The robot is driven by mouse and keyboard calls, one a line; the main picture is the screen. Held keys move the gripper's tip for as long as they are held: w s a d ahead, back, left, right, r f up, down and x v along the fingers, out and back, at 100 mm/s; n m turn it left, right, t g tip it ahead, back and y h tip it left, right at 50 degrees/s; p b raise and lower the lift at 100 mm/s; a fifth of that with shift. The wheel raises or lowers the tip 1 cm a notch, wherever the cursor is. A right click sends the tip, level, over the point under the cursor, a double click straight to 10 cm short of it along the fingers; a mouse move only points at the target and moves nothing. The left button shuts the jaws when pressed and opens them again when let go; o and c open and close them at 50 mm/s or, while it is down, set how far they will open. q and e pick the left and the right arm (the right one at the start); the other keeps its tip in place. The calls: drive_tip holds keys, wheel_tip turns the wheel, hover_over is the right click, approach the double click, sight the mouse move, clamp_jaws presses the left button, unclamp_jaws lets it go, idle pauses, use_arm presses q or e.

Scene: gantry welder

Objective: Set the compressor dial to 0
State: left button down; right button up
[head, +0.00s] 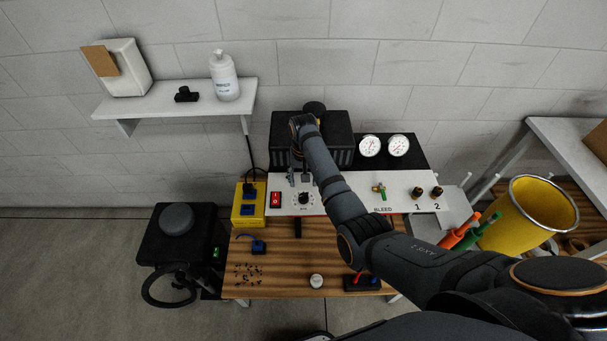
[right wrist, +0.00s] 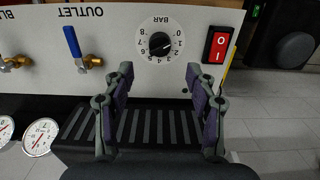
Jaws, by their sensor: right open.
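The compressor dial (head: 303,199) is a black knob on a round white scale, on the pale panel of the bench. In the right wrist view the dial (right wrist: 159,44) has numbers around it and "BAR" above. I cannot tell reliably which number its pointer marks. My right gripper (head: 303,178) is just behind the dial in the head view. In the right wrist view its two fingers (right wrist: 163,82) are spread and empty, with the dial beyond and between them, apart from both. My left gripper is out of view.
A red switch (head: 276,199) sits close beside the dial, and a blue-handled valve (right wrist: 73,42) on its other side. Two gauges (head: 384,146) stand behind the panel. A black ribbed unit (head: 341,128) lies behind the gripper. A yellow bin (head: 525,222) stands at right.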

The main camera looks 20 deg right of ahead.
wheel_tip(320, 180, up, 4)
drive_tip(key=shift+f, duration=0.25)
